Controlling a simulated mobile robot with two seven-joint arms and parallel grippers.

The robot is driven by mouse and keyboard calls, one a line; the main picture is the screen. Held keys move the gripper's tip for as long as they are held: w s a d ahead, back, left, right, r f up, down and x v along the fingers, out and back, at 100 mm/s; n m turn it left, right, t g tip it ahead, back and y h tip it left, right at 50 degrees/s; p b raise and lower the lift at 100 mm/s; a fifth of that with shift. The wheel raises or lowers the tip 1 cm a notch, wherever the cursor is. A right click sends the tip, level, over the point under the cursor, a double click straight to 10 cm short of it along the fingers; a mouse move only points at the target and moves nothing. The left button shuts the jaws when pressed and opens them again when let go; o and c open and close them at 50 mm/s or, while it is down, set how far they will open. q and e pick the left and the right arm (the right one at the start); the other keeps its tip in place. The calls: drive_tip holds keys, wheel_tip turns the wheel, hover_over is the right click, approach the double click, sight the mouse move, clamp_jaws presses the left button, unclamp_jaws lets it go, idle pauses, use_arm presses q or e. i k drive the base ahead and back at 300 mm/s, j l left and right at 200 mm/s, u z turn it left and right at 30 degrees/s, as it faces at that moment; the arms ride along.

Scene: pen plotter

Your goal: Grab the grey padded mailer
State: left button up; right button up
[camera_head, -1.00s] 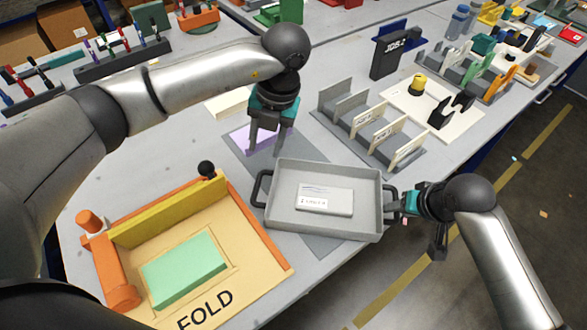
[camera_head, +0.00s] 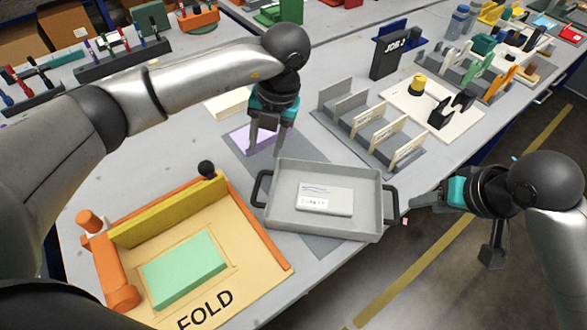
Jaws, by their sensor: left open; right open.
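A pale grey flat packet with a printed label, seemingly the grey padded mailer (camera_head: 340,194), lies in the grey tray (camera_head: 362,226). The tray has a black handle on each side. My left gripper (camera_head: 263,148) is open and points down behind the tray's back left corner, over a purple flat piece (camera_head: 241,138). It is apart from the mailer and holds nothing visible. My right gripper (camera_head: 420,204) is open and empty, just right of the tray's right handle and apart from it.
An orange and yellow fixture marked FOLD (camera_head: 255,285) with a green block (camera_head: 184,270) stands left of the tray. A grey rack with upright dividers (camera_head: 385,135) stands behind it. The table's edge is just right of the tray, with floor beyond.

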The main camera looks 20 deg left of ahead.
sight(311, 198)
drive_tip(key=k+l, duration=0.8)
